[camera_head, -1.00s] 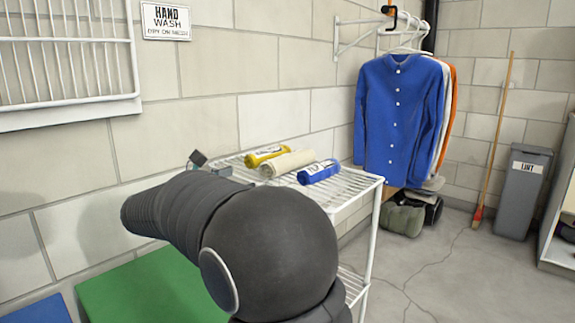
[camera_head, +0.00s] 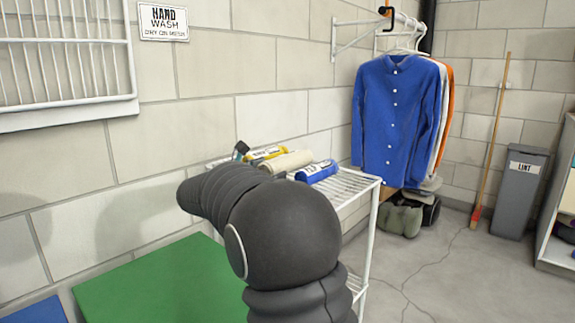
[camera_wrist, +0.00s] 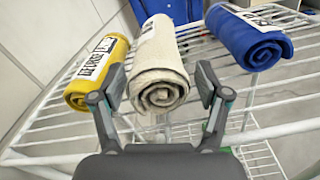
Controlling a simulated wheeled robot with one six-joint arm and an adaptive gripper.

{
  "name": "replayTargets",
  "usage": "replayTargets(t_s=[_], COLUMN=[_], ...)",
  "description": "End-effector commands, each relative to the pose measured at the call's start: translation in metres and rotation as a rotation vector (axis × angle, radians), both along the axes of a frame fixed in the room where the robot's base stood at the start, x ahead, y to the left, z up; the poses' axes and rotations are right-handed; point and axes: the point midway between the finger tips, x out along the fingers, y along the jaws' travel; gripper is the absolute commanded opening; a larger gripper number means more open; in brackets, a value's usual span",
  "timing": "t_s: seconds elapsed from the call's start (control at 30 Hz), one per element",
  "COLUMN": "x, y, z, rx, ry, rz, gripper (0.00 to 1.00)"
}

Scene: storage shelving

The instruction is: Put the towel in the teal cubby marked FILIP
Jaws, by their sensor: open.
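Three rolled towels lie side by side on a white wire rack. The cream towel (camera_wrist: 158,70) is in the middle, between the yellow towel (camera_wrist: 96,72) and the blue towel (camera_wrist: 249,38). The three also show in the head view: cream (camera_head: 287,163), yellow (camera_head: 266,153), blue (camera_head: 317,171). Each has a white label; I cannot read the names surely. My gripper (camera_wrist: 161,86) is open, its fingers on either side of the cream towel's near end; contact cannot be told. In the head view my arm hides most of the gripper. No teal cubby shows.
The wire rack (camera_head: 354,183) stands against the block wall. Hanging shirts (camera_head: 398,115), dark bags (camera_head: 403,218), a broom (camera_head: 492,135) and a grey LINT bin (camera_head: 521,195) are beyond it. A white shelf edge (camera_head: 556,235) is far right. The floor between is clear.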

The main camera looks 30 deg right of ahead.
Motion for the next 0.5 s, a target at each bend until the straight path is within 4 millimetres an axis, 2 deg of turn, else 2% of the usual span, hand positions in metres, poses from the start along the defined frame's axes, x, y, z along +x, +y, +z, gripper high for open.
replayTargets(t_s=[0.1,0.3,0.33,0.5], x=[0.0039,0.0044,0.0044,0.0044], y=[-0.0113,-0.0119,-0.0119,-0.0117], z=[0.0003,0.0003,0.0003,0.0003], rx=[-0.001,0.0,0.0,0.0], ry=[0.0,0.0,0.0,0.0], rz=[0.0,0.001,0.001,0.001], gripper=[0.75,0.75,0.72,0.3])
